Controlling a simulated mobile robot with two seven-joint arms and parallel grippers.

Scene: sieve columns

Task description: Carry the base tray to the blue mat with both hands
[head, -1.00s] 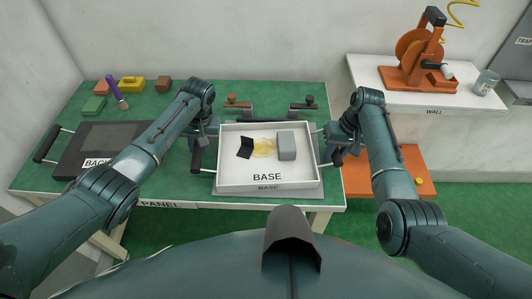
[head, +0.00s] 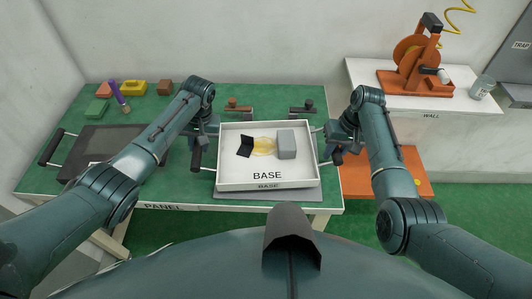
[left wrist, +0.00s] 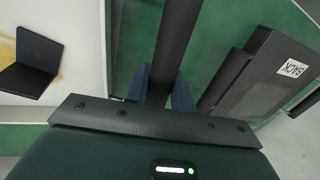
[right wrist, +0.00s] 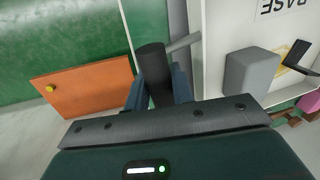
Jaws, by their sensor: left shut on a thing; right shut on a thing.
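The white base tray (head: 268,180), marked BASE, is in the middle of the head view, over a grey plate (head: 268,195) near the front edge of the green table. A black folded piece (head: 245,146), a grey block (head: 286,144) and a yellow patch (head: 264,146) are in it. My left gripper (head: 203,142) is shut on the tray's left black handle (left wrist: 176,40). My right gripper (head: 336,145) is shut on its right black handle (right wrist: 154,70). The tray looks level and slightly above the plate. I see no blue mat in any view.
A dark tray marked BACK (left wrist: 270,80) lies at the table's left, partly behind my left arm. Coloured blocks and a purple brush (head: 118,95) stand at the back left. Two handled fixtures (head: 238,107) (head: 303,108) stand behind the tray. An orange reel (head: 415,60) stands on the right shelf.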

